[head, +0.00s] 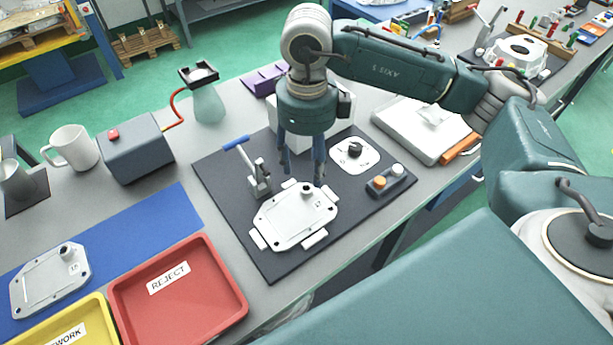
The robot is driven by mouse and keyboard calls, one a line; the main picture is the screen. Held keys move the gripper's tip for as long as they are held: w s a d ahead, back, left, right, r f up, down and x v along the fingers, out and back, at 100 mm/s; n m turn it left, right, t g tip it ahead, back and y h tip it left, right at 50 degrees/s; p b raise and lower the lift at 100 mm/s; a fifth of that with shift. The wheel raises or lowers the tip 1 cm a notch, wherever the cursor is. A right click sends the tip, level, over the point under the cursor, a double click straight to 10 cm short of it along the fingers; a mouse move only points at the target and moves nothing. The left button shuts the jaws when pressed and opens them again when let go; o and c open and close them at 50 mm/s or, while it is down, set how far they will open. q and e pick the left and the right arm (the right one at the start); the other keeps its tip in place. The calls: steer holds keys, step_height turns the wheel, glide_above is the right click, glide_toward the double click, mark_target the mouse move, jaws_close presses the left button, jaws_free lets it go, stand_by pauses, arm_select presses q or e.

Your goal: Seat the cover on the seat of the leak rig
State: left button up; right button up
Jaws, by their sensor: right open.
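A light grey cast cover (292,217) with a raised round boss lies on the leak rig, over the seat, whose pale blocks (315,238) show around its edge. The cover looks roughly flat; I cannot tell if it is fully down, and it hides most of the seat. The rig's dark base plate (270,264) carries a toggle clamp with a blue handle (236,143), beside the cover's far left edge. My right gripper (303,174) points down just beyond the cover's boss, fingers apart with nothing visible between them. My left gripper is out of view.
A similar cover (38,291) lies on the blue mat (130,236). A red REJECT tray (236,293) and yellow tray (101,309) stand at the front left. A white plate with a dark knob (354,150) and a button box (379,184) sit right of the gripper.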

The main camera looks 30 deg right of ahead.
step_height(320, 180, up, 5)
steer(key=shift+f, duration=0.1)
stand_by(0.6)
